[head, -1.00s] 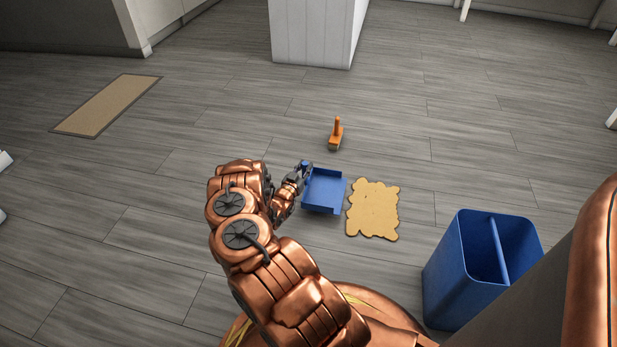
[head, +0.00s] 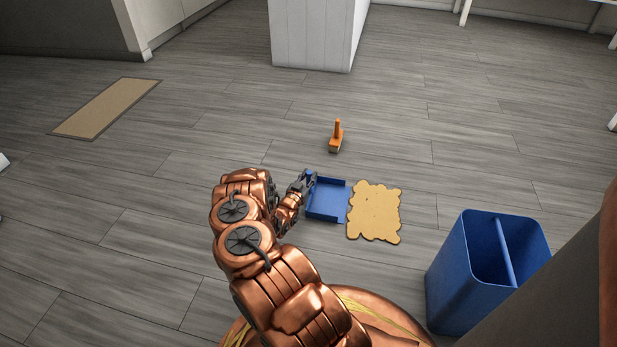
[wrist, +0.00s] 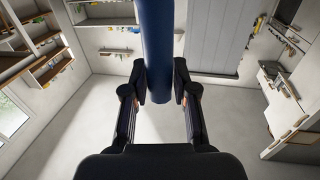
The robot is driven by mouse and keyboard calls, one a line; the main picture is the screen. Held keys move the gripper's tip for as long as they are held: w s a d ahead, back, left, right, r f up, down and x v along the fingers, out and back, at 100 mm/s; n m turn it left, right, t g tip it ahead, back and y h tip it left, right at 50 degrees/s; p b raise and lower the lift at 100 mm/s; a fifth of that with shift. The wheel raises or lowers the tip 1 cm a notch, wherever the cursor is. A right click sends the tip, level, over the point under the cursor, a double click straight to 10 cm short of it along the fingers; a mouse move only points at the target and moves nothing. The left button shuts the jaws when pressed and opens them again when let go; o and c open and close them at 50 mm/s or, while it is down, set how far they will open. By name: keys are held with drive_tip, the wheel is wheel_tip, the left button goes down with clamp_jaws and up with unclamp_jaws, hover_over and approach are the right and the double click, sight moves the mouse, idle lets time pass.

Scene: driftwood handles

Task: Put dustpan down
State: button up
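The blue dustpan (head: 328,203) is at floor level or close to it in the head view, its open side facing right, beside a tan wavy-edged patch (head: 374,211). I cannot tell for certain whether its whole underside touches the floor. My gripper (head: 309,180) is at the dustpan's left back corner. In the wrist view, the dustpan's blue handle (wrist: 156,45) runs between the two dark fingers of my gripper (wrist: 159,85), which close on it from both sides. The handle's far end is out of that view.
An orange brush (head: 336,136) stands on the floor behind the dustpan. A blue divided bin (head: 455,275) stands at the right front. A tan mat (head: 107,108) lies at the left, and a white cabinet block (head: 312,35) stands at the back. The grey floor between is clear.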

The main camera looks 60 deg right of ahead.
drive_tip(key=o, duration=0.3)
